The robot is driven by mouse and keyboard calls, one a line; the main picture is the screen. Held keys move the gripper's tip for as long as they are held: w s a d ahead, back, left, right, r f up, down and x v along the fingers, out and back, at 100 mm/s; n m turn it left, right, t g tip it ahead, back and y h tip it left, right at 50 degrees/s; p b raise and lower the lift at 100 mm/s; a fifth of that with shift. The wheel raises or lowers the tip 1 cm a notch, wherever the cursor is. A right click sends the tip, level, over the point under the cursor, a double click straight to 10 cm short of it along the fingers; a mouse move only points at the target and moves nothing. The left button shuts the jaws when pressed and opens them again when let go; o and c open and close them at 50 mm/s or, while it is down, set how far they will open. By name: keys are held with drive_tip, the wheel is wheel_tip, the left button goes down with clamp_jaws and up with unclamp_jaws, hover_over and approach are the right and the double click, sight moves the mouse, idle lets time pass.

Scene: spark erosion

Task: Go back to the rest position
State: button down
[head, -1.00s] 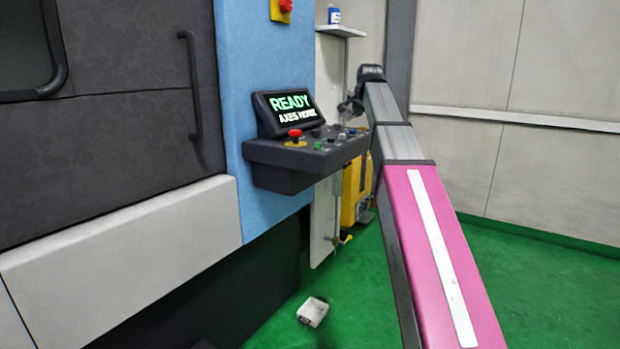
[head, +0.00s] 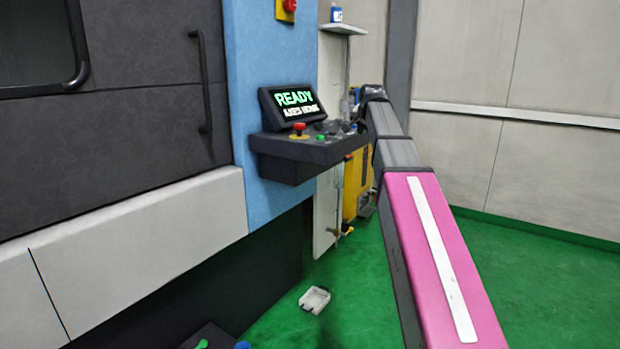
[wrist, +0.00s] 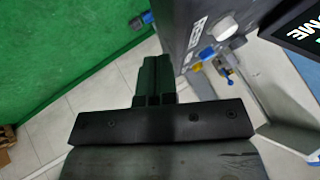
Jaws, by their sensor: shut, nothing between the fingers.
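My gripper (wrist: 155,82) shows in the wrist view with its two dark fingers together and nothing between them. It is beside the edge of the control panel, apart from the panel face as far as I can see. In the head view my pink and grey arm reaches up toward the panel's right end, and the gripper itself is hidden behind the arm or too small to make out. The control panel (head: 290,165) carries a red button, a green button and a screen (head: 296,104) reading READY. The panel also shows in the wrist view (wrist: 205,42).
The dark machine door with a black handle (head: 202,82) stands at the left. A small shelf (head: 342,29) with a bottle is above the panel. A yellow object (head: 352,186) stands behind the panel. A white object (head: 315,299) lies on the green floor, which is clear at right.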

drive_tip(key=s+f+n+g, duration=0.1)
drive_tip(key=s+f, duration=0.3)
drive_tip(key=f, duration=0.6)
drive_tip(key=s+f+n+g, duration=0.15)
drive_tip(key=s+f, duration=0.25)
drive_tip(key=f, duration=0.6)
drive_tip(key=s+f+n+g, duration=0.1)
drive_tip(key=s+f, duration=0.2)
drive_tip(key=f, duration=0.7)
drive_tip(key=s+f+n+g, duration=0.4)
drive_tip(key=s+f, duration=1.7)
drive_tip(key=s, duration=0.1)
drive_tip(key=shift+a+f+g, duration=0.25)
drive_tip(key=shift+f+g, duration=0.1)
drive_tip(key=shift+f, duration=0.05)
